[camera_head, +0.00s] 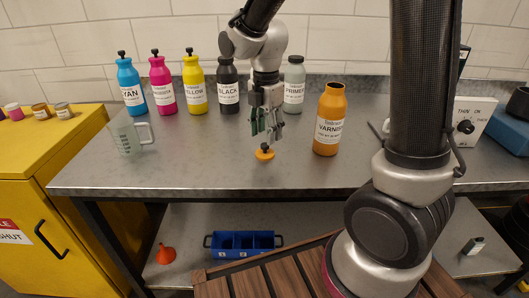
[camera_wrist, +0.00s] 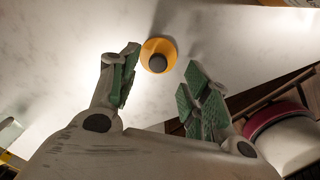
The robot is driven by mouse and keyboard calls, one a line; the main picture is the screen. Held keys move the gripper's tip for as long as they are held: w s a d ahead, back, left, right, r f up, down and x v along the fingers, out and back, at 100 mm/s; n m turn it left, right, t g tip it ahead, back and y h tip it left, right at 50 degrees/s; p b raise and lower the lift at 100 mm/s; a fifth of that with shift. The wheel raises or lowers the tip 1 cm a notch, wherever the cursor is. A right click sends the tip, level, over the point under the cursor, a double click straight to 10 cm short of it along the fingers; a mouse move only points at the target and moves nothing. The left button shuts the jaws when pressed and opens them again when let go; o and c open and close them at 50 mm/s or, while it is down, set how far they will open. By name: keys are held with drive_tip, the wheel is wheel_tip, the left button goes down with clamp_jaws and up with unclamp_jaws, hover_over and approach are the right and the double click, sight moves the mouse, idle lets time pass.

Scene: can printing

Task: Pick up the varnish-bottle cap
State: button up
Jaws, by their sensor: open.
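The varnish-bottle cap (camera_head: 264,154) is a small orange disc with a dark knob on top, lying on the grey metal table. In the wrist view the orange cap (camera_wrist: 158,55) shows beyond the fingertips, between their lines. My gripper (camera_head: 267,132) is open and empty, pointing down just above the cap. Its green-padded fingers stand apart in the wrist view (camera_wrist: 162,75). The orange varnish bottle (camera_head: 329,121) stands upright and uncapped to the right of the gripper.
A row of capped bottles, cyan (camera_head: 130,87), magenta (camera_head: 162,84), yellow (camera_head: 195,84) and black (camera_head: 228,88), stands behind. A grey primer bottle (camera_head: 294,84) is behind the gripper. A clear measuring jug (camera_head: 125,139) stands left. The table front around the cap is clear.

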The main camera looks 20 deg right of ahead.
sight(265, 144)
wheel_tip(265, 144, down, 5)
drive_tip(key=shift+a+f, duration=0.15)
drive_tip(key=shift+f, duration=0.05)
drive_tip(key=c, duration=0.9)
